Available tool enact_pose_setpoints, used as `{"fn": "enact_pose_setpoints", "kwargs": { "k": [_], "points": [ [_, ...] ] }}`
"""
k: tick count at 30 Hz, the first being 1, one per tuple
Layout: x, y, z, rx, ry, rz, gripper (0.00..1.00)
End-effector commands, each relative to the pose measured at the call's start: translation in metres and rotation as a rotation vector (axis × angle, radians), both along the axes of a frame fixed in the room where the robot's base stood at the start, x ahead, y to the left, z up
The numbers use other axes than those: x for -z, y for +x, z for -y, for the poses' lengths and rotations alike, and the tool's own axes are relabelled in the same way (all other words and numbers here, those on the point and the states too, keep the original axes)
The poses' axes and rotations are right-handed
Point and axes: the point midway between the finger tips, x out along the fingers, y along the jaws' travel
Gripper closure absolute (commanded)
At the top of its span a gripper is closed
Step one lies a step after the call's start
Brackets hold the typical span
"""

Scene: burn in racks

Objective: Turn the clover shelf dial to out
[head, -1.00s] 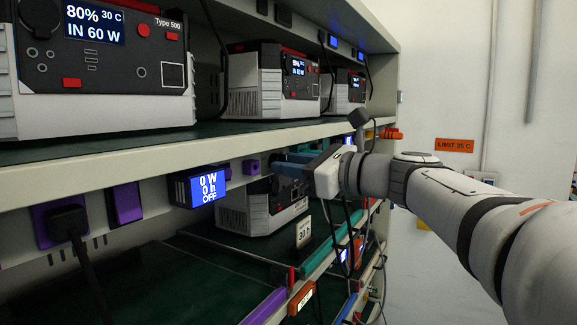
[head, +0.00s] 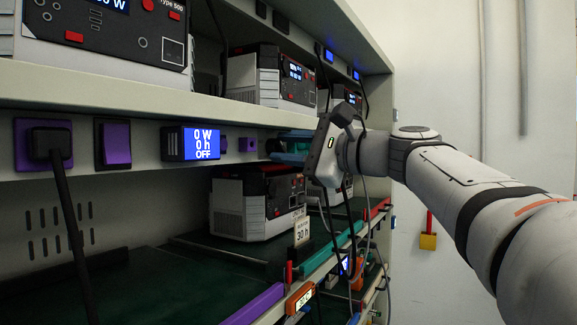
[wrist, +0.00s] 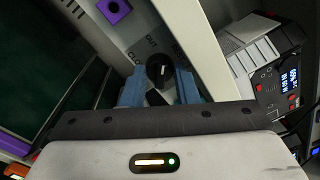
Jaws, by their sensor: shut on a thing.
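The black clover shelf dial (wrist: 160,68) sits on the pale shelf-edge panel in the wrist view, with a small white mark on its face. Printing beside it seems to read OUT, with other lettering lower left; I cannot tell exactly which label the mark points to. My gripper (wrist: 159,84) has its blue fingers on either side of the dial and is shut on it. In the head view my gripper (head: 290,147) is at the shelf edge, its grey body rolled upright, and the dial is hidden there.
A display reading 0 W, 0 h, OFF (head: 191,143) and a purple switch (head: 115,144) are on the same shelf edge. Battery units (head: 258,203) stand on the shelves above and below. Cables hang near my wrist. Free space lies right, beside the wall.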

Motion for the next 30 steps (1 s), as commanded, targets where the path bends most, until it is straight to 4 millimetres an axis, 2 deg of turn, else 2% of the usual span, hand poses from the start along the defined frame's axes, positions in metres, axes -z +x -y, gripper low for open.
{"fn": "enact_pose_setpoints", "kwargs": {
  "k": [12,29,30],
  "points": [
    [-0.0014,-0.0007,-0.0008,-0.002,-0.106,0.171,0.96],
    [-0.0034,-0.0008,-0.0003,0.000,-0.123,0.198,0.96],
    [-0.0035,-0.0006,-0.0002,0.000,-0.122,0.197,0.71]
  ]
}}
